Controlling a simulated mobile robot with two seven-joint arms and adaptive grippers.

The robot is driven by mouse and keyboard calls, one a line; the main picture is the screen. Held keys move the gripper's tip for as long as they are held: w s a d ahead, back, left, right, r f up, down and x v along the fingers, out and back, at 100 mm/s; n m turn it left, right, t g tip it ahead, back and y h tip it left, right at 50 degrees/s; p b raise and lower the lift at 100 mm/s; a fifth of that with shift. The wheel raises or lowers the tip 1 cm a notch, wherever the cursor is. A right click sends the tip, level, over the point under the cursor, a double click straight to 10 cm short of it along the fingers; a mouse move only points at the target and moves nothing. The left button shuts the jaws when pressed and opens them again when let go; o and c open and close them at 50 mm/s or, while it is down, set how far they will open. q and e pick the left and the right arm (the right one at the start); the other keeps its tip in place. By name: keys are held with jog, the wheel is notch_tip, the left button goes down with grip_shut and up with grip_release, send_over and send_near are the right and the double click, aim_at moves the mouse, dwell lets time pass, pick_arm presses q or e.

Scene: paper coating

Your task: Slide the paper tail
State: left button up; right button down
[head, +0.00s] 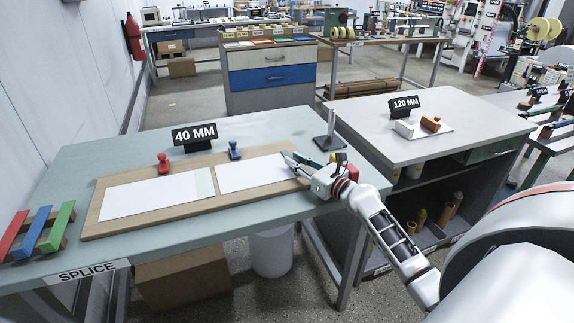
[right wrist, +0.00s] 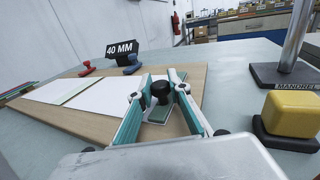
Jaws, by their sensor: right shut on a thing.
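Two white paper sheets lie on a wooden board (head: 88,227). My right gripper (head: 300,162) is at the right end of the right sheet. In the right wrist view my right gripper (right wrist: 160,92) is shut on a black knob (right wrist: 161,88) above a flat piece on the board. The fingers hide part of that piece and the sheet's end. My left gripper is not in view.
A red-handled tool (head: 163,164) and a blue-handled tool (head: 234,150) stand behind the board, near the 40 MM sign (head: 195,135). Red, blue and green bars (head: 40,232) lie at left. The mandrel post (right wrist: 297,35) and yellow block (right wrist: 291,113) stand to the right.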

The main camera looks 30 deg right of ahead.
jog(key=c, duration=2)
grip_release()
jog(key=shift+o, duration=0.5)
jog(key=s, duration=0.4)
jog(key=s+d, duration=0.1)
jog(key=s, duration=0.7)
jog(key=shift+d, duration=0.4)
